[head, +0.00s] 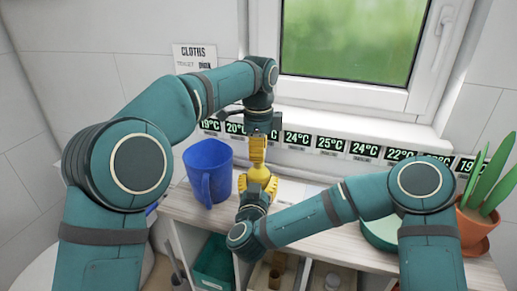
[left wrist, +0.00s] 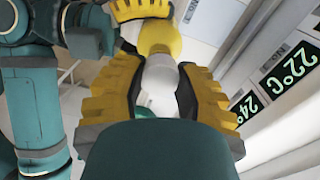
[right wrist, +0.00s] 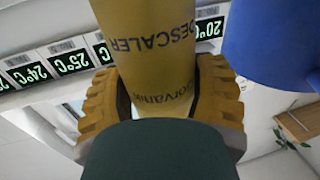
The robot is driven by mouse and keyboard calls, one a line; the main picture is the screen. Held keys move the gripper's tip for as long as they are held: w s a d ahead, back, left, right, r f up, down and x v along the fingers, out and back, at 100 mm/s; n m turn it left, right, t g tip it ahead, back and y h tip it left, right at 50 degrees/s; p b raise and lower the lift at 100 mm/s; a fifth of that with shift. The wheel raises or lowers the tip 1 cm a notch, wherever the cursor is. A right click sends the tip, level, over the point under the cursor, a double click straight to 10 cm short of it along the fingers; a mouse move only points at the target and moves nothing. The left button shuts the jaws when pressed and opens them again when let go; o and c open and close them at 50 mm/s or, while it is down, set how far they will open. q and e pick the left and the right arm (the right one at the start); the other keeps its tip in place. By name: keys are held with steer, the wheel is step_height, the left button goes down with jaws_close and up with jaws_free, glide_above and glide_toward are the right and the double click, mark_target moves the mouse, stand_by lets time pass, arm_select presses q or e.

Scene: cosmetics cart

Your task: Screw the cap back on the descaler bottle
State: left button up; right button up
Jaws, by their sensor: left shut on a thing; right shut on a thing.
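The yellow descaler bottle (right wrist: 150,50) fills the middle of the right wrist view, with its DESCALER lettering upside down there. My right gripper (head: 259,181) is shut around its body, just above the cart top. In the left wrist view the bottle's rounded yellow shoulder (left wrist: 160,38) shows beyond a white piece (left wrist: 157,78), which looks like the cap. My left gripper (head: 258,158) is directly above the right one and shut on this white piece. The white piece is in line with the bottle's top. Whether its thread is engaged is hidden.
A blue mug (head: 207,168) stands close left of the grippers. A strip of temperature displays (head: 298,139) runs behind, under the window. A green bowl (head: 380,232) and a potted plant (head: 476,228) stand at right. A teal box (head: 214,265) sits on the shelf below.

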arm_select(q)
steer(key=shift+f, duration=0.7)
steer(key=shift+f, duration=0.55)
arm_select(e)
jaws_close()
arm_select(q)
steer(key=m, duration=0.4)
steer(key=shift+m, duration=0.4)
steer(key=m, duration=0.5)
steer(key=shift+m, duration=0.4)
steer(key=m, duration=0.3)
steer(key=shift+m, duration=0.3)
steer(key=m, duration=0.3)
steer(key=shift+m, duration=0.3)
steer(key=m, duration=0.3)
steer(key=shift+d+f+m, duration=0.1)
steer(key=shift+f+m, duration=0.1)
steer(key=shift+m, duration=0.2)
steer(key=shift+r+m, duration=0.15)
steer(key=shift+m, duration=0.95)
